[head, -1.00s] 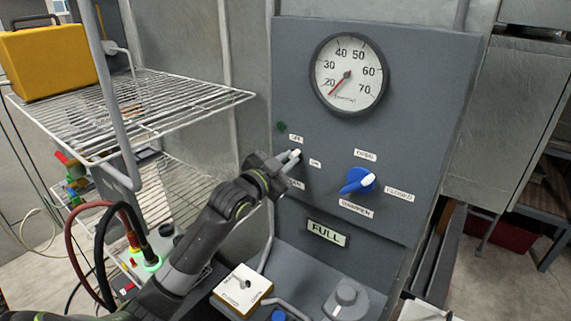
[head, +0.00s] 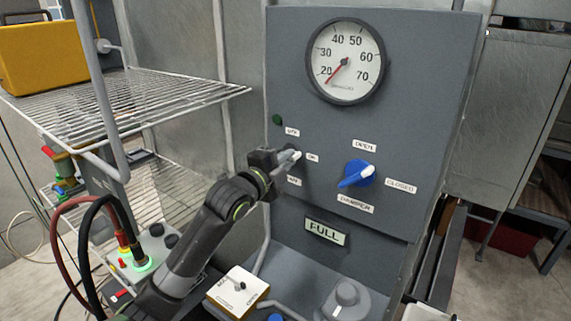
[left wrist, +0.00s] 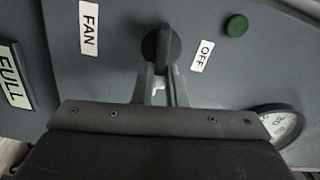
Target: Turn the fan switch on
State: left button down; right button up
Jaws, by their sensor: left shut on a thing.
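The fan switch (left wrist: 163,42) is a dark rotary knob with a bar handle on the grey panel. In the head view the fan switch (head: 296,154) is partly covered by my left gripper (head: 288,159). My left gripper's fingers in the left wrist view (left wrist: 164,88) are shut on the handle, one on each side. The OFF label (head: 292,131) is above the knob, the ON label (head: 312,157) to its right, and the FAN label (head: 294,181) below. The handle's end lies toward the ON label. In the left wrist view the ON label is hidden. My right gripper is not in view.
A blue damper knob (head: 357,174) is to the right, under a round gauge (head: 345,62). A green lamp (head: 277,120) is at upper left. A wire rack (head: 150,100) stands left. A white switch box (head: 238,290) is below my arm.

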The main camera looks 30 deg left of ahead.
pick_arm(q)
jog(key=shift+f+m+b, duration=0.2)
jog(key=shift+m+b, duration=0.1)
jog(key=shift+m, duration=0.5)
jog(key=c, duration=1.5)
grip_release()
jog(key=shift+o, duration=0.2)
jog(key=shift+s, duration=0.1)
jog(key=s+a+b, duration=0.1)
jog(key=s+a, duration=0.1)
jog(key=s, duration=1.5)
jog(key=shift+a, duration=0.15)
